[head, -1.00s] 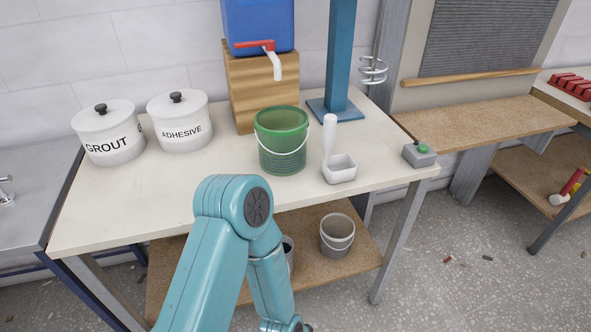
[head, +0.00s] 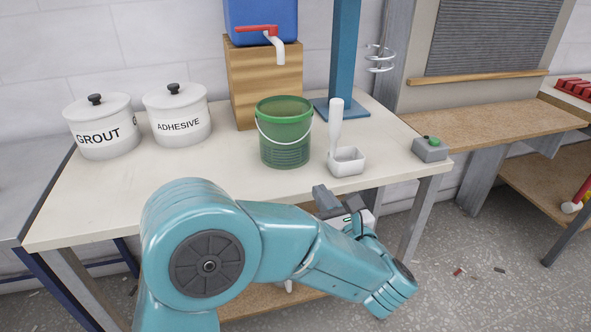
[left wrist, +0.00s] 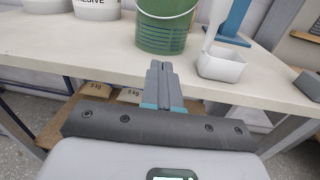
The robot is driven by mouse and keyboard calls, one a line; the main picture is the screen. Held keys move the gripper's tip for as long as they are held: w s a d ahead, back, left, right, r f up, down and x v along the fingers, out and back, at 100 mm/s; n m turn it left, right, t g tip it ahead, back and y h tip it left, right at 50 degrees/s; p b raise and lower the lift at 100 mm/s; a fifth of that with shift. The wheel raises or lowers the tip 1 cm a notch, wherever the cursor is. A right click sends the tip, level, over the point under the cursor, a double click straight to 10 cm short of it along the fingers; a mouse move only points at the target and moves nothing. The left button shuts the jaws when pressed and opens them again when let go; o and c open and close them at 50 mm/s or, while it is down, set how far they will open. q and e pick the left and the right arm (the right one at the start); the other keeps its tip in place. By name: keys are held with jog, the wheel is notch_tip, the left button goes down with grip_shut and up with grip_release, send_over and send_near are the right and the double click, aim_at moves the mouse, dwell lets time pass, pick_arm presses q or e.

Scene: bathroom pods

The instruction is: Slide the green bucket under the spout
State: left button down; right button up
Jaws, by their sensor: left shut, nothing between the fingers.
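The green bucket (head: 284,134) stands upright on the bench top (head: 105,195), with its wire handle hanging down the front. It also shows in the left wrist view (left wrist: 165,32). The white spout (head: 278,50) with a red lever sticks out from the blue container (head: 261,14) on a wooden block. The bucket stands in front of the block, nearer the bench's front edge than the spout. My left gripper (head: 325,200) is at the front edge of the bench, in front of the bucket and to its right. In the left wrist view its fingers (left wrist: 160,75) are together and empty. My right gripper is out of view.
A white scoop-like tray (head: 347,162) with an upright handle stands right of the bucket. The grout pot (head: 102,128) and adhesive pot (head: 177,115) stand at left. A blue post (head: 345,60) rises behind.

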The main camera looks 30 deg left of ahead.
aim_at(289, 152)
pick_arm(q)
jog(key=shift+n, duration=0.4)
jog(key=p+x, duration=0.1)
jog(key=x, duration=1.3)
jog(key=shift+s+a+r+p, duration=0.1)
jog(key=shift+s+p, duration=0.1)
jog(key=shift+p, duration=0.1)
jog(key=shift+a+f+b, duration=0.15)
jog(key=shift+f+b, duration=0.05)
jog(key=shift+b, duration=0.3)
jog(key=shift+w+a+f+b, duration=0.1)
jog(key=shift+w+a+b, duration=0.35)
jog(key=shift+b, duration=0.7)
jog(key=shift+a, duration=0.15)
jog(key=shift+r, duration=0.3)
